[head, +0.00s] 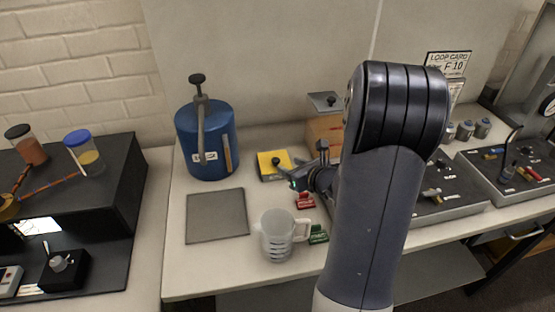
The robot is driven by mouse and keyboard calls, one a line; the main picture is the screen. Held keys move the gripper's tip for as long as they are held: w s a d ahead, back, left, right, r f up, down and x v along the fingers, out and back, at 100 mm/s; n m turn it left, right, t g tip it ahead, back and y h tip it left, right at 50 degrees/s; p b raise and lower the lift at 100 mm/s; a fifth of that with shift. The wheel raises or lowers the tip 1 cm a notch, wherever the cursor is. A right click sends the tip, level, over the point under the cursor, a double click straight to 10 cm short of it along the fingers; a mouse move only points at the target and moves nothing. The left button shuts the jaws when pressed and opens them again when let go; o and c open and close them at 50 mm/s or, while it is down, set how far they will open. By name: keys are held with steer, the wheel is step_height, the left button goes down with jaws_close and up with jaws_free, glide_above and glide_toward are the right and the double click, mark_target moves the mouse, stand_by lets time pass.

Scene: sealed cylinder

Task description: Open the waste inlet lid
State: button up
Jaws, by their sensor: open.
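No label in view clearly names the waste inlet. A grey lid with a black knob (325,101) sits tilted over a brown box (323,130) at the back of the bench. A small yellow box (273,166) with a dark knob on top lies in front of it, to the left. I cannot tell which of these is the waste inlet. My gripper (292,178) is open, just right of the yellow box's front corner, and looks empty. My arm hides part of the brown box and the bench behind it.
A blue cylinder (206,145) with a black-knobbed lever stands at the back left. A grey mat (217,216), a clear jug (277,237), and red (305,200) and green (318,234) clips lie in front. Dark control panels (445,190) fill the right.

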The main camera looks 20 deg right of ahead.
mark_target(276, 159)
steer(key=x, duration=0.7)
steer(key=shift+p, duration=0.4)
jaws_close()
